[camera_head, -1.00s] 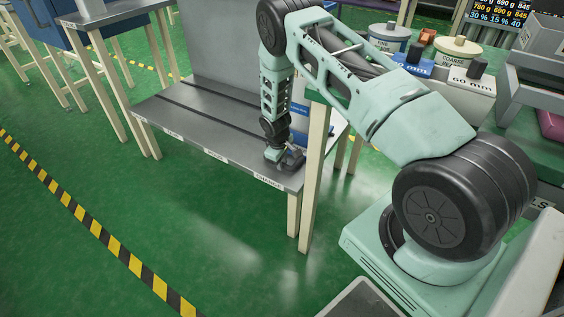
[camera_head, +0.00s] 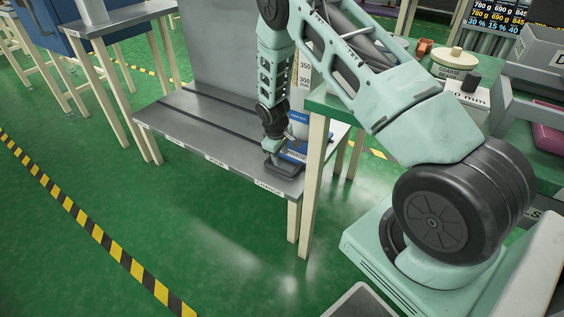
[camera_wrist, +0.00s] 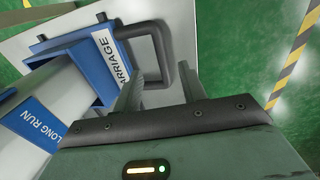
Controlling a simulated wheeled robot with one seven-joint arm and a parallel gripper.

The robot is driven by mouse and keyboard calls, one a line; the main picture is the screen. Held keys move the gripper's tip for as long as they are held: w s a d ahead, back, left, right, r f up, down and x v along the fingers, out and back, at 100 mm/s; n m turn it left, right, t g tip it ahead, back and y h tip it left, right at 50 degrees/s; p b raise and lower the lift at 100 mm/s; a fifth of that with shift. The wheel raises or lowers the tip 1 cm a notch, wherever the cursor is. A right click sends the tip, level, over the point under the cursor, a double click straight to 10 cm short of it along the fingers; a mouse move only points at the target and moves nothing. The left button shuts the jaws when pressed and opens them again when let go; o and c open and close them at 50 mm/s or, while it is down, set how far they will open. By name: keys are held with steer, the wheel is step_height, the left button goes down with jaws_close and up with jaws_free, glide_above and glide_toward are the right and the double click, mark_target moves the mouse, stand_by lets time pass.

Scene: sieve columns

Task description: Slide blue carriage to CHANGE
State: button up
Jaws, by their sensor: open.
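The blue carriage (camera_head: 296,150) is at the right end of the grey bench, beside the CHANGE label (camera_head: 268,187) on its front edge. A white column with a scale (camera_head: 305,72) rises there. In the wrist view the carriage (camera_wrist: 92,65) shows its CARRIAGE label and a dark loop handle (camera_wrist: 181,72). My gripper (camera_wrist: 160,92) is open, its two fingers close to the handle's near end. Whether they touch it I cannot tell.
The grey bench (camera_head: 215,128) has dark slots running along it and is clear to the left. A wooden post (camera_head: 312,185) of the green table stands close on the right. A pale cylinder with a LONG RUN label (camera_wrist: 35,122) fills the left of the wrist view.

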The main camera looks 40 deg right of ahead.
step_height(320, 180, up, 9)
steer(key=a+p, duration=0.1)
steer(key=shift+s+a+f, duration=0.2)
steer(key=shift+s+a, duration=0.05)
steer(key=shift+s, duration=0.1)
steer(key=s+a+r+y, duration=0.1)
steer(key=s+a+r, duration=0.35)
steer(key=a, duration=0.25)
steer(key=s+a+r+n+y, duration=0.1)
steer(key=s+a+r, duration=0.2)
steer(key=a+r, duration=0.4)
steer(key=s+a+r+y, duration=0.1)
steer(key=s+a+r, duration=0.3)
steer(key=a, duration=0.4)
steer(key=s+a+r+n+p, duration=0.1)
steer(key=s+a+r, duration=0.25)
steer(key=s, duration=0.75)
steer(key=s+a+r+n, duration=0.25)
steer(key=s+r, duration=0.25)
steer(key=s, duration=0.6)
step_height(320, 180, up, 21)
steer(key=m+p, duration=0.1)
steer(key=p, duration=2)
steer(key=shift+w+a+f+g, duration=0.2)
steer(key=shift+w+a+g, duration=0.15)
steer(key=shift+w+g, duration=0.05)
